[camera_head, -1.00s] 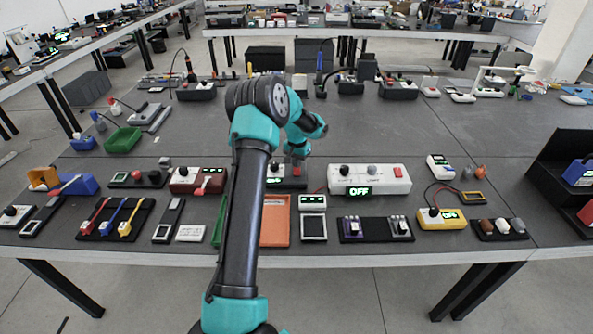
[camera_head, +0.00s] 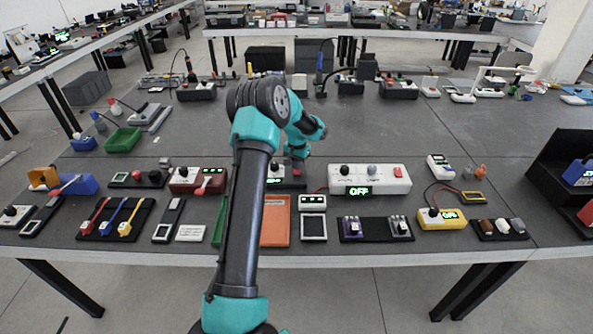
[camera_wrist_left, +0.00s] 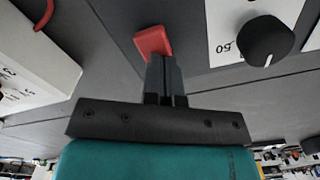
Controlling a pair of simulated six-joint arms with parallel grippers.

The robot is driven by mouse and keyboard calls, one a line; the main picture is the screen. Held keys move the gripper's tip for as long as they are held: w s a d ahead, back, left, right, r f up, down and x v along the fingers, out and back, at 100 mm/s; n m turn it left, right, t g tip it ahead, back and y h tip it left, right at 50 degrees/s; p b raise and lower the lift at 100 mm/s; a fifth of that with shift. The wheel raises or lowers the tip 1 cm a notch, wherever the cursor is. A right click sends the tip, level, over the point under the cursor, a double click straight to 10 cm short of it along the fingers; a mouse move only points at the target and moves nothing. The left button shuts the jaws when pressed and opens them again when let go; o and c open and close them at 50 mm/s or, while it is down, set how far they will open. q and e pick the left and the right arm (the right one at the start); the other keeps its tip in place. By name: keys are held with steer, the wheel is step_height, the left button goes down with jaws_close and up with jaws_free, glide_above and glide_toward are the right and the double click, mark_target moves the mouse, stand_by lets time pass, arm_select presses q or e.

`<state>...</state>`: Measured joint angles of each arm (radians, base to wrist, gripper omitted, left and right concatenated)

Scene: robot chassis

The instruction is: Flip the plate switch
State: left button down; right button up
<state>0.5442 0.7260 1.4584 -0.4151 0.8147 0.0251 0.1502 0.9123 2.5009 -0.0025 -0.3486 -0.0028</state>
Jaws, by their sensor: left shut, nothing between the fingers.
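In the left wrist view a red switch piece (camera_wrist_left: 153,41) stands on a dark grey plate (camera_wrist_left: 120,18). My left gripper (camera_wrist_left: 165,62) is shut and empty. Its fingertips are at the red piece and overlap its lower edge in the picture; I cannot tell whether they touch. In the head view my left gripper (camera_head: 297,160) points down over a dark panel (camera_head: 290,184) with a knob and a green display, partly hidden by my arm. My right gripper is not in view.
A black knob (camera_wrist_left: 268,41) on a white face is right of the fingers. A white box with an OFF display (camera_head: 370,178) stands right of the panel. A red-brown box (camera_head: 197,180) stands left. An orange tray (camera_head: 276,222) lies in front. The table behind is mostly clear.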

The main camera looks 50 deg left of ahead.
arm_select(q)
steer(key=shift+r, duration=3.5)
